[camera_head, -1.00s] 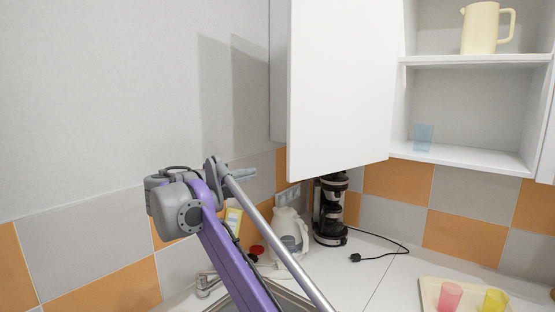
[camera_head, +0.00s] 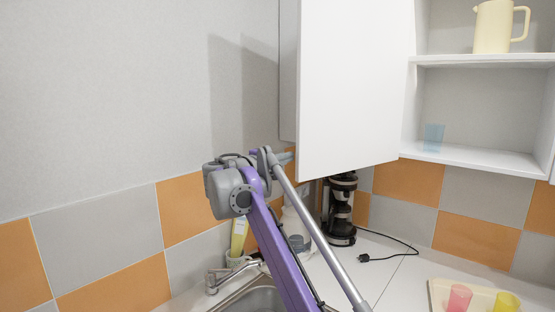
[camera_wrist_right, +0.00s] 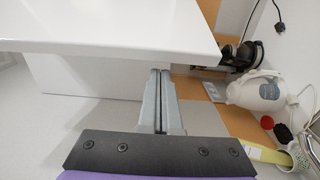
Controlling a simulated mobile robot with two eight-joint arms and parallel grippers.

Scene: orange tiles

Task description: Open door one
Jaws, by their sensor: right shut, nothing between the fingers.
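The white cabinet door (camera_head: 350,85) stands swung open on the wall cabinet, baring its shelves. It also fills the top left of the right wrist view (camera_wrist_right: 100,30). My right gripper (camera_head: 288,157) is shut and empty, close to the lower left part of the door. In the right wrist view its fingers (camera_wrist_right: 160,74) lie together just under the door's edge. I cannot tell whether they touch the door. My left gripper is not in view.
The shelves hold a cream jug (camera_head: 500,26) and a blue cup (camera_head: 433,136). Below stand a coffee maker (camera_head: 341,210), a white kettle (camera_wrist_right: 258,92) and a sink with a tap (camera_head: 225,274). A tray (camera_head: 436,292) with cups is at the lower right.

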